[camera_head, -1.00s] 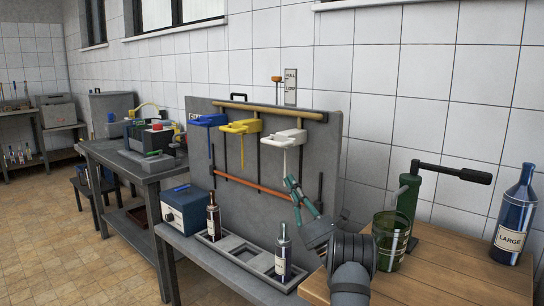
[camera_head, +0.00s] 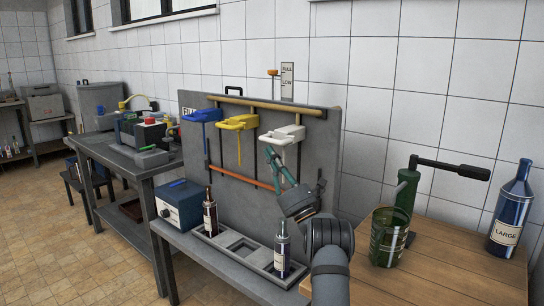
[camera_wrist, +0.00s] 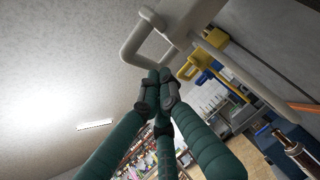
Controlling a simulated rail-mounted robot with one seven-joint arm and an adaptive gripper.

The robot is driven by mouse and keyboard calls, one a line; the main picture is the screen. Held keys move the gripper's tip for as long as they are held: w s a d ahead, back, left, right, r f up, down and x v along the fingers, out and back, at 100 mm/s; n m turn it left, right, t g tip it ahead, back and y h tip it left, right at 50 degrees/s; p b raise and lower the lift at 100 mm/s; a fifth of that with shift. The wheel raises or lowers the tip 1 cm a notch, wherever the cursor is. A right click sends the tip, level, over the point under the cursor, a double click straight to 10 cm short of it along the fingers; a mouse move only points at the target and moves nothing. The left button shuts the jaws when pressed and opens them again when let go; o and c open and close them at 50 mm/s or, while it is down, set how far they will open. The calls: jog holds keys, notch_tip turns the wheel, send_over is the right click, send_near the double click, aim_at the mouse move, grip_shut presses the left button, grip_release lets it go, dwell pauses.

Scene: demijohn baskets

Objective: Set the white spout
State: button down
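The white spout (camera_head: 283,133) is at the right end of the row on the grey upright panel, with a loop handle and a stem hanging down. In the wrist view the white spout (camera_wrist: 150,42) is large at the top centre, its loop just past the fingertips. My gripper (camera_head: 277,160) has green padded fingers with dark tips and points up at the spout from below. Whether a tip touches the loop cannot be told.
A yellow spout (camera_head: 238,123) and a blue spout (camera_head: 203,116) hang left of the white one. Two bottles stand in the tray (camera_head: 239,245) below. A green jar (camera_head: 389,238), a lever device (camera_head: 410,185) and a bottle labelled LARGE (camera_head: 511,213) are on the wooden table at right.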

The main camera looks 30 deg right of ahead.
jog(key=shift+d+r+p, duration=0.1)
jog(key=shift+r+p, duration=0.9)
jog(key=shift+r, duration=0.6)
jog(key=shift+f+b, duration=0.3)
jog(key=shift+f, duration=0.05)
jog(key=b+v, duration=0.9)
jog(key=v, duration=0.1)
jog(key=shift+w+f+b, duration=0.2)
jog(key=shift+f+b, duration=0.1)
jog(key=shift+f, duration=0.05)
